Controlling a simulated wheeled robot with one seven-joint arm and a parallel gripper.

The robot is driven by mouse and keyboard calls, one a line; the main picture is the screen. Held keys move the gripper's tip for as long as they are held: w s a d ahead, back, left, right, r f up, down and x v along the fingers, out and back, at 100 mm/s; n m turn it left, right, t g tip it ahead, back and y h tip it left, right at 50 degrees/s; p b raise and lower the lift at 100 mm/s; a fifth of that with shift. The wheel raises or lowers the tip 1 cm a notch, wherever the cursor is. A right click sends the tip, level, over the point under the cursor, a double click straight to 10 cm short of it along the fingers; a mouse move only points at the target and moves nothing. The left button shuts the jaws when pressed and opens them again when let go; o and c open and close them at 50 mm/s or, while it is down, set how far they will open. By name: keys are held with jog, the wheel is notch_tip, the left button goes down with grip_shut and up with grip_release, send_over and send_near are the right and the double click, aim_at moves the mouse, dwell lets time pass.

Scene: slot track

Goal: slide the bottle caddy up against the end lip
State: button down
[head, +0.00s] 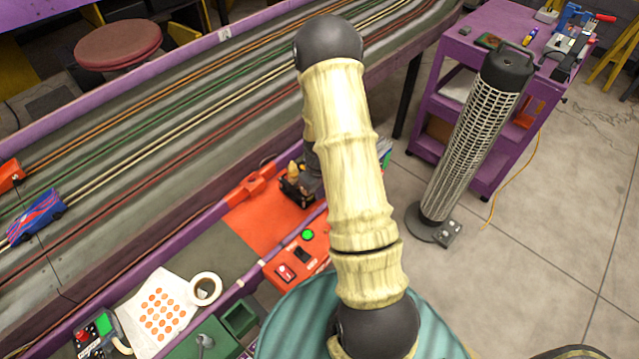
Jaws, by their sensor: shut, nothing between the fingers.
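A small dark caddy (291,193) stands on the orange-red panel (256,226) beside the slot track, with a pale yellow, cone-topped bottle (294,168) in it. My gripper (313,182) is a dark grey shape just right of the caddy, partly hidden behind my bamboo-like arm. It is shut and empty. I cannot tell whether it touches the caddy. The caddy's right side is partly hidden. I cannot clearly pick out the end lip.
A red-orange bar (250,187) lies along the track's purple edge, left of the caddy. A red control box (297,258) with a green button is in front. A tape roll (205,288) and sticker sheet (160,309) lie left. A tower heater (477,135) and purple cart (440,110) stand right.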

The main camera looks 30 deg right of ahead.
jog(key=shift+f, duration=0.2)
jog(key=shift+w, duration=0.1)
jog(key=shift+w+a, duration=0.3)
jog(key=shift+w, duration=0.9)
jog(key=shift+r, duration=0.15)
notch_tip(320, 180, up, 10)
jog(key=p, duration=0.8)
